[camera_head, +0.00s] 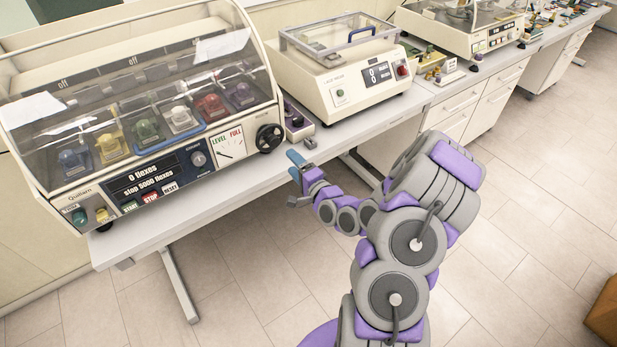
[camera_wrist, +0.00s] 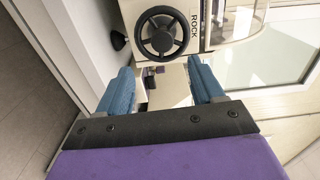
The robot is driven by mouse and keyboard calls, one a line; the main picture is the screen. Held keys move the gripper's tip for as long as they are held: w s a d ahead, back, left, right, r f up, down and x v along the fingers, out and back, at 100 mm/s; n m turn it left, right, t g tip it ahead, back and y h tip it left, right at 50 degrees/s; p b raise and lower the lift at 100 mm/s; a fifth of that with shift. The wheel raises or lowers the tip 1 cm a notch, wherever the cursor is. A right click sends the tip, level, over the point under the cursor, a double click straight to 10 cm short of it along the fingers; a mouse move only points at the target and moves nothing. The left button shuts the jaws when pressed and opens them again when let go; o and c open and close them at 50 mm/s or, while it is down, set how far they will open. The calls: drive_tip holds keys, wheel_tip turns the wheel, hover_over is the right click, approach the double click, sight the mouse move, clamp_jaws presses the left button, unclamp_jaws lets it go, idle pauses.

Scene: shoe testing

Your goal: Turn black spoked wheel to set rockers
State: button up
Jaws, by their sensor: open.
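The black spoked wheel (camera_head: 269,138) is on the right end of the cream flexing machine (camera_head: 60,205), low beside the LEVEL/FULL dial (camera_head: 230,146). In the wrist view the wheel (camera_wrist: 165,34) faces me at the top, next to the word ROCK, just beyond and between the fingers. My gripper (camera_head: 294,178) has blue finger pads and is at the table's front edge, right of and below the wheel in the head view. In the wrist view my gripper (camera_wrist: 160,92) is open and empty, with its fingers wide apart. It does not touch the wheel.
Several coloured shoe pieces sit under the machine's clear cover (camera_head: 150,80). A second cream machine (camera_head: 340,85) with a red button stands to the right. A small purple-based box (camera_head: 298,122) and a grey piece (camera_head: 310,142) lie near the wheel. The floor in front is clear.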

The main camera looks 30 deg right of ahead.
drive_tip(key=s+p, duration=0.5)
drive_tip(key=s, duration=0.1)
drive_tip(key=shift+s+d, duration=0.3)
drive_tip(key=shift+d, duration=0.15)
